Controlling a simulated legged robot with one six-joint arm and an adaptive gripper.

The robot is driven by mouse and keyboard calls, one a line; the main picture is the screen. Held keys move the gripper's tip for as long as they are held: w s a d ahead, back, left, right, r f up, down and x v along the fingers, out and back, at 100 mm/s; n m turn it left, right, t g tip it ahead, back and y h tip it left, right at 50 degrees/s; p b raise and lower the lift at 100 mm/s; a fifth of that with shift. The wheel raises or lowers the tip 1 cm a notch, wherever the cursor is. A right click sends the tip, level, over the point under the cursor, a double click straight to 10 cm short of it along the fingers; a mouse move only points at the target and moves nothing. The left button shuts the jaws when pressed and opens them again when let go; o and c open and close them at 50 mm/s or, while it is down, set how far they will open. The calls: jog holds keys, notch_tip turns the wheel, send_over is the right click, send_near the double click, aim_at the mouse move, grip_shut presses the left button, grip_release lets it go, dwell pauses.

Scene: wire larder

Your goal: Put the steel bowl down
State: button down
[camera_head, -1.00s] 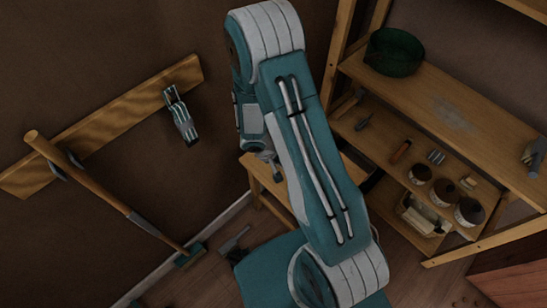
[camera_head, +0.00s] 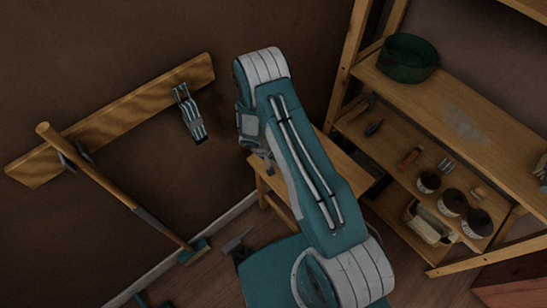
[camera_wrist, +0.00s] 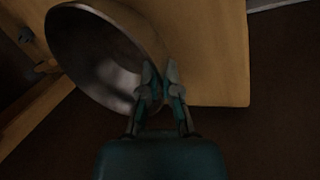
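The steel bowl (camera_wrist: 95,62) is at the upper left of the wrist view, its dark inside partly turned toward the camera. My gripper (camera_wrist: 160,80) has its fingers at the bowl's right rim, one on each side, and looks shut on it. Behind the bowl is a pale wooden top (camera_wrist: 215,50). I cannot tell whether the bowl touches it. In the head view my arm hides the bowl and most of my gripper; a small wooden table (camera_head: 345,165) shows beside the arm.
Wooden shelves at the right hold a green pot (camera_head: 408,58), several jars (camera_head: 452,202) and small tools. A long-handled tool (camera_head: 115,190) leans against the wall rail (camera_head: 120,115) at the left. A dark hammer-like tool (camera_head: 238,242) lies on the floor.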

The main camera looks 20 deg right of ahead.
jog(key=c, duration=0.8)
grip_release()
jog(key=v, duration=1.2)
jog(key=s+d+r+m+t+y, duration=0.1)
jog(key=s+r, duration=0.1)
jog(key=r, duration=1.1)
jog(key=s+d+r+t, duration=0.1)
jog(key=s+r, duration=0.2)
jog(key=r, duration=0.9)
jog(key=s+r+n+t+y, duration=0.1)
jog(key=s+r+t+y, duration=0.2)
jog(key=s+r, duration=1.1)
jog(key=s, duration=0.4)
jog(key=shift+s+r+t, duration=0.25)
jog(key=shift+r+t, duration=0.05)
jog(key=shift+r, duration=0.05)
